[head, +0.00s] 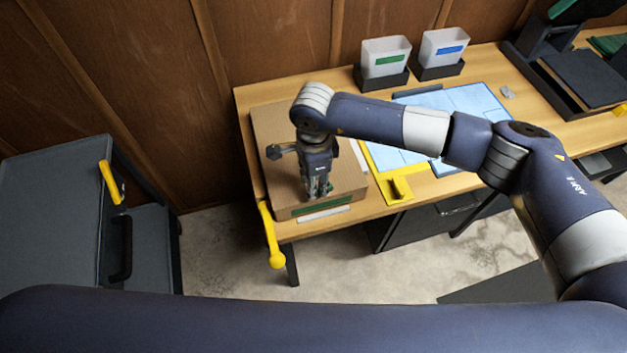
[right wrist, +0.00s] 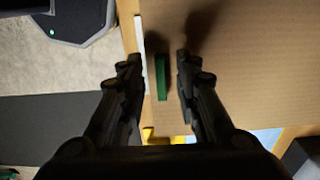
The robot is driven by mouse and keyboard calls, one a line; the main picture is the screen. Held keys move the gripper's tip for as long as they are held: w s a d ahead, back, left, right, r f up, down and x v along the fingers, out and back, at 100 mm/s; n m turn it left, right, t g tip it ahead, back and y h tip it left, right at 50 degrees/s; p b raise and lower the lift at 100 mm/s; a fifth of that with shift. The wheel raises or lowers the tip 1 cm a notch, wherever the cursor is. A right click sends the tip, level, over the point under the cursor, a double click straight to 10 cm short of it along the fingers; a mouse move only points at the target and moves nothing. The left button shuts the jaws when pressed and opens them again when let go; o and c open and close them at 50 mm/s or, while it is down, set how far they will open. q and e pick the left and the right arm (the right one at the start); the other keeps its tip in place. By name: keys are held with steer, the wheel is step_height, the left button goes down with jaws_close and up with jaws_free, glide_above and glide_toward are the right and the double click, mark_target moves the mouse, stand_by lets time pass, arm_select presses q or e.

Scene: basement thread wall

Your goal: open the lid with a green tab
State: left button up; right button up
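A flat cardboard box (head: 276,150) lies on the left end of the wooden desk, its lid down. A green tab (head: 322,205) runs along the lid's front edge; it also shows in the right wrist view (right wrist: 161,77). My right gripper (head: 318,191) points down over the front part of the lid. In the right wrist view the gripper (right wrist: 158,64) is open, with the tab showing in the gap between its fingers. I cannot tell whether the fingertips touch the lid. My left gripper is not in view.
White bins with green (head: 386,57) and blue (head: 443,47) labels stand at the back. A blue mat (head: 470,98) and yellow tray (head: 396,188) lie right of the box. A yellow handle (head: 271,236) is at the desk's left corner; a grey cabinet (head: 50,215) stands left.

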steer(key=shift+f, duration=1.1)
jaws_close()
steer(key=shift+r, duration=0.1)
